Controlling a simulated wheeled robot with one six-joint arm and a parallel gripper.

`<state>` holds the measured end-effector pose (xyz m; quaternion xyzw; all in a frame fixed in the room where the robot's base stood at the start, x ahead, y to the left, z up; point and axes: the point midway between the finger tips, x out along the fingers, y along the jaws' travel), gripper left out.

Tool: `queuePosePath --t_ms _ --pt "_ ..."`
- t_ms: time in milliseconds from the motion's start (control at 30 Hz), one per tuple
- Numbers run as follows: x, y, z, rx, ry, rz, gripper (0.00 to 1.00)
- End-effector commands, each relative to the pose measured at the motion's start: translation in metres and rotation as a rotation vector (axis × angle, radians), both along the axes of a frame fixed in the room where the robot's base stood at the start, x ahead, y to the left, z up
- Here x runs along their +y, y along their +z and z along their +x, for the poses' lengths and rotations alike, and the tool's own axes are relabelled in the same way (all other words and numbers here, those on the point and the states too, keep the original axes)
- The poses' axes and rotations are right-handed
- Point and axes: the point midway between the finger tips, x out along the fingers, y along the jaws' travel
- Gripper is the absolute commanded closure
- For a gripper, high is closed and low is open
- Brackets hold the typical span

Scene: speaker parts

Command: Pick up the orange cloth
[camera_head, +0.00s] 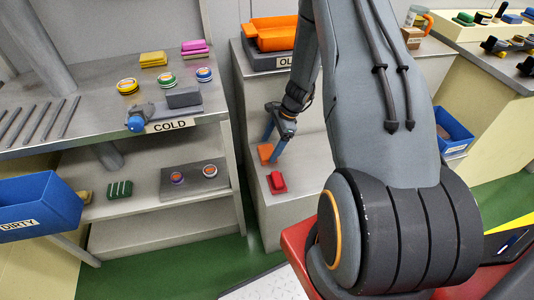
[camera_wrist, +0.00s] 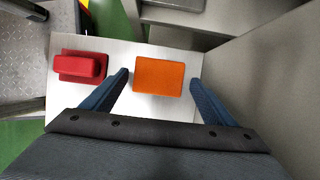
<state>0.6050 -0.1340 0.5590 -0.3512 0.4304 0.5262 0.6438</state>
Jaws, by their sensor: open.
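The orange cloth (camera_wrist: 159,76) is a flat folded rectangle lying on a pale grey step. It also shows in the head view (camera_head: 266,153), partly beside my fingers. My gripper (camera_wrist: 160,82) is open, with one blue finger on each side of the cloth in the wrist view. In the head view my gripper (camera_head: 272,145) points down at the cloth. I cannot tell whether the fingertips touch the step. Nothing is held between the fingers.
A red block-like item (camera_wrist: 82,66) lies on the same step, left of the cloth. A grey wall or panel (camera_wrist: 255,75) stands close on the right in the wrist view. A blue DIRTY bin (camera_head: 38,204) is far left.

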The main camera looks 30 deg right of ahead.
Motion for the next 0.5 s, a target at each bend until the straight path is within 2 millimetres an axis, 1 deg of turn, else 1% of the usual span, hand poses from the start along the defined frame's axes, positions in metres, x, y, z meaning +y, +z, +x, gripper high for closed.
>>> queuePosePath --t_ms 33,133,400,467,500 --pt "0.003 -0.006 0.000 0.002 0.001 0.000 0.20" --pt "0.006 -0.014 0.001 0.000 0.000 0.000 0.20" --pt "0.007 -0.017 0.002 -0.001 0.001 0.000 0.20" --pt "0.007 -0.017 0.002 0.000 0.001 0.000 0.29" --pt "0.007 -0.017 0.002 0.000 0.001 0.000 0.35"
